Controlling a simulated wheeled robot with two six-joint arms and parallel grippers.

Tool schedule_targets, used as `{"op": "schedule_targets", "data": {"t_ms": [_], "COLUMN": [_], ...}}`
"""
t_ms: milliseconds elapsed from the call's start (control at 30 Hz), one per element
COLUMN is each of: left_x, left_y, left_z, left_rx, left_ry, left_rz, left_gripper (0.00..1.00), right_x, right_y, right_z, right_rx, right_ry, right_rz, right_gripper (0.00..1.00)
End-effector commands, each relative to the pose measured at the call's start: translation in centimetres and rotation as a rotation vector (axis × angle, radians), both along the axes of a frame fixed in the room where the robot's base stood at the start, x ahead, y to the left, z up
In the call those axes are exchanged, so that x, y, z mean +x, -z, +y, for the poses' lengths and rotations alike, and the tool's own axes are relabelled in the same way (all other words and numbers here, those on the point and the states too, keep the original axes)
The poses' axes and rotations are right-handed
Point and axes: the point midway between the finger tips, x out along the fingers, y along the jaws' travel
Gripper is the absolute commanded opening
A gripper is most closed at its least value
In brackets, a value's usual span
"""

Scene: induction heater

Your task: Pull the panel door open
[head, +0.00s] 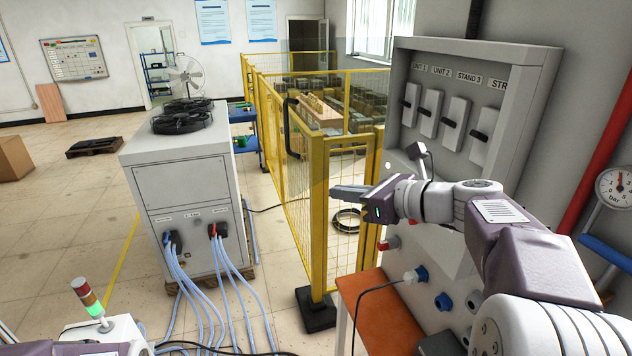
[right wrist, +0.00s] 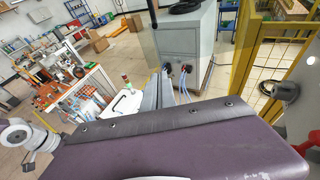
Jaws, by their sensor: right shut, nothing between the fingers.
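The yellow-framed mesh panel (head: 283,180) has a black upright handle (head: 291,126) and stands in line with the fence in the head view. I see no clear gap showing it open. My right gripper (head: 335,192) is shut and empty, pointing left in front of the yellow end post, below and right of the handle. I cannot tell whether it touches the post. In the right wrist view its grey fingers (right wrist: 160,88) lie together, and yellow mesh (right wrist: 272,62) shows at the right. My left gripper is not in view.
A grey cabinet (head: 183,190) with blue cables stands left of the panel, with open floor between. A wall unit (head: 460,70) with several switches is at the right, above an orange-topped table (head: 377,312). A lamp tower (head: 92,297) stands at lower left.

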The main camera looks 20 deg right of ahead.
Motion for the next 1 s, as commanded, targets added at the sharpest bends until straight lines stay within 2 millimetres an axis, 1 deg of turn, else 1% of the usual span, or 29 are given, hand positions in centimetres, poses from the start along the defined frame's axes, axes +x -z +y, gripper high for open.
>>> {"op": "schedule_targets", "data": {"t_ms": [33,167,200,400,533,867,967,1000], "left_x": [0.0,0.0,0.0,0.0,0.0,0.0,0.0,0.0], "left_y": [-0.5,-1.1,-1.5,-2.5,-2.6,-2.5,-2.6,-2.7], "left_z": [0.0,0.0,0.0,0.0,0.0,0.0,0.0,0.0], "left_rx": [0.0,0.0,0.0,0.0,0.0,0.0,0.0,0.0], "left_ry": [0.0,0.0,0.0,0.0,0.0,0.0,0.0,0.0], "left_rz": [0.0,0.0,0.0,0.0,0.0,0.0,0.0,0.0], "left_gripper": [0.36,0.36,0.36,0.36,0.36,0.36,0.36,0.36], "right_x": [0.9,3.0,3.7,5.8,6.3,6.4,7.1,7.6], "right_y": [0.1,1.0,0.8,0.9,1.0,1.1,1.1,1.1], "right_z": [0.8,2.2,2.6,3.9,4.1,4.2,4.7,5.0], "right_rx": [0.002,0.002,0.001,0.0,0.0,-0.001,-0.001,0.0], "right_ry": [-0.007,-0.006,-0.005,-0.003,-0.001,0.0,0.005,0.009], "right_rz": [0.003,0.005,0.004,0.002,0.001,0.001,0.002,0.002], "right_gripper": [0.0,0.0,0.0,0.0,0.0,0.0,0.0,0.0]}}
